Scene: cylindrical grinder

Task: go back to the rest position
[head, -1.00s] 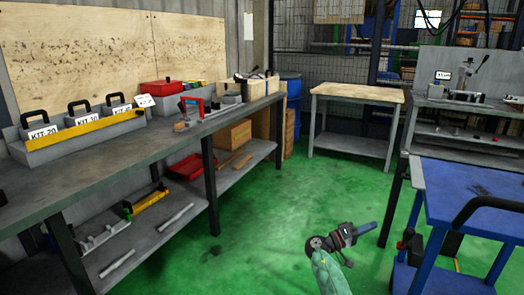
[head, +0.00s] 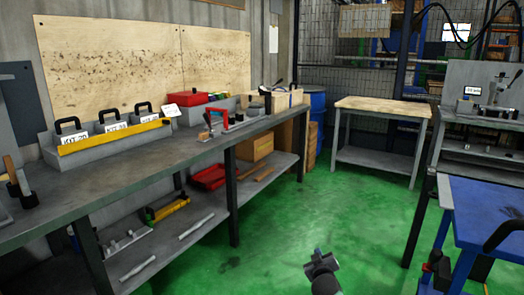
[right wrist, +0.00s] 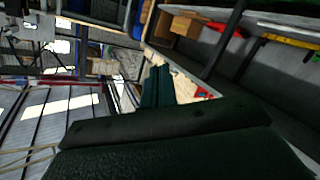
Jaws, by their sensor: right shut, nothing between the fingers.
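My right gripper (head: 322,260) shows small at the bottom of the head view, right of centre, over the green floor. It is shut and empty, and clear of the benches. In the right wrist view, its dark green fingers (right wrist: 157,88) are together with nothing between them. A dark part of my own arm fills the bottom of that view. My left gripper is not in the head view.
A long grey workbench (head: 150,162) with kit boxes (head: 85,148) runs along the left. A wood-topped table (head: 383,107) stands at the back. A blue cart (head: 485,205) and a grey bench (head: 482,125) stand at right. The green floor (head: 345,205) between is free.

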